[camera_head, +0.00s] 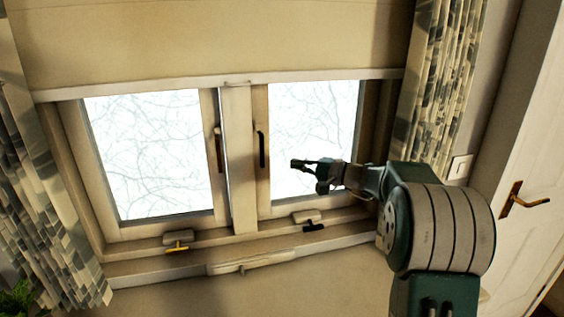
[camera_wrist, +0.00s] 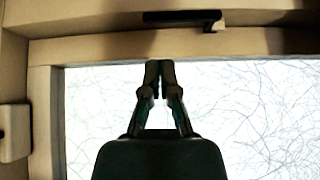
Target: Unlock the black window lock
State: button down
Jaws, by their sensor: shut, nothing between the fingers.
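The black window lock (camera_head: 313,228) is a small black piece below a cream block (camera_head: 307,217) on the bottom frame of the right window. A black window handle (camera_head: 262,148) is beyond the fingertips, also at the top of the wrist view (camera_wrist: 182,17).
The left window has a dark handle (camera_head: 218,150) and a yellow lock piece (camera_head: 178,248) at its bottom. A long cream bar (camera_head: 250,263) lies along the sill. Curtains (camera_head: 437,90) flank the window. A door handle (camera_head: 523,199) is at the right.

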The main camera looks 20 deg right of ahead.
aim_at(261, 147)
jog(key=x, duration=0.9)
jog(key=shift+s+m+g, duration=0.4)
jog(key=shift+s, duration=0.05)
jog(key=s+m+g, duration=0.1)
jog(key=s+r+m+h, duration=0.1)
jog(key=s+m+g+h, duration=0.1)
jog(key=shift+s+r+g, duration=0.25)
jog(key=shift+r+g, duration=0.05)
jog(key=shift+r, duration=0.1)
dwell(0.4)
